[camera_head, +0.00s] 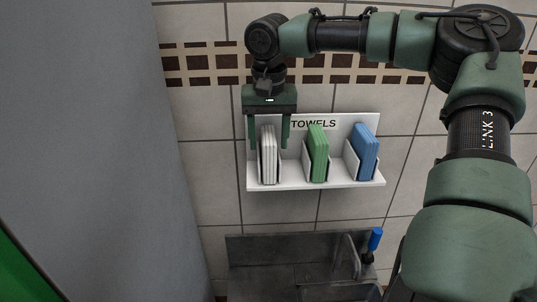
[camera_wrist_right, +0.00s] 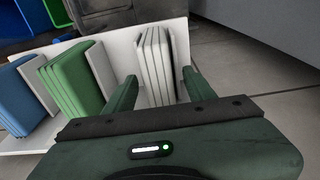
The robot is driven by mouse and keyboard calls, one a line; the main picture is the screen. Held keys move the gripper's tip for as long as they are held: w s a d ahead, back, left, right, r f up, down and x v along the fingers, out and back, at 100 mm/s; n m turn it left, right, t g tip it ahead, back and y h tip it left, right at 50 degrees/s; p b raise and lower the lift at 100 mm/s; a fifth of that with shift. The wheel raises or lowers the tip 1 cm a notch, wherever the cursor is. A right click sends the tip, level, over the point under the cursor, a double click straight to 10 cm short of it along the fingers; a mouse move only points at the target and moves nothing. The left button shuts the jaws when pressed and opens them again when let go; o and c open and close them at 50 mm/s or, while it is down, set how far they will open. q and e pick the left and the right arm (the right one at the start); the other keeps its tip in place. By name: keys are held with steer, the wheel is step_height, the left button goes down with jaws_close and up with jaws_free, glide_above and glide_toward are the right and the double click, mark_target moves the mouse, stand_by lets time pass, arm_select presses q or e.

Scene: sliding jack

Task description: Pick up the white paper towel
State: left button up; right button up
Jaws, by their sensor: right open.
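The white paper towel (camera_head: 268,157) stands upright as a folded stack in the leftmost holder of the wall shelf. It also shows in the right wrist view (camera_wrist_right: 154,62). My right gripper (camera_head: 269,146) hangs down over it, with one finger on each side of the stack. In the right wrist view the two open fingers (camera_wrist_right: 158,88) are spread wider than the stack, and I see no grip on it. My left gripper is in neither view.
The white shelf (camera_head: 315,185) also holds a green towel stack (camera_head: 318,152) and a blue one (camera_head: 364,151) to the right. Below is a grey metal sink (camera_head: 285,250) with a blue-handled item (camera_head: 375,240). A grey panel (camera_head: 110,150) fills the left side.

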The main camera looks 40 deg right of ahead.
jaws_close()
stand_by(1.4)
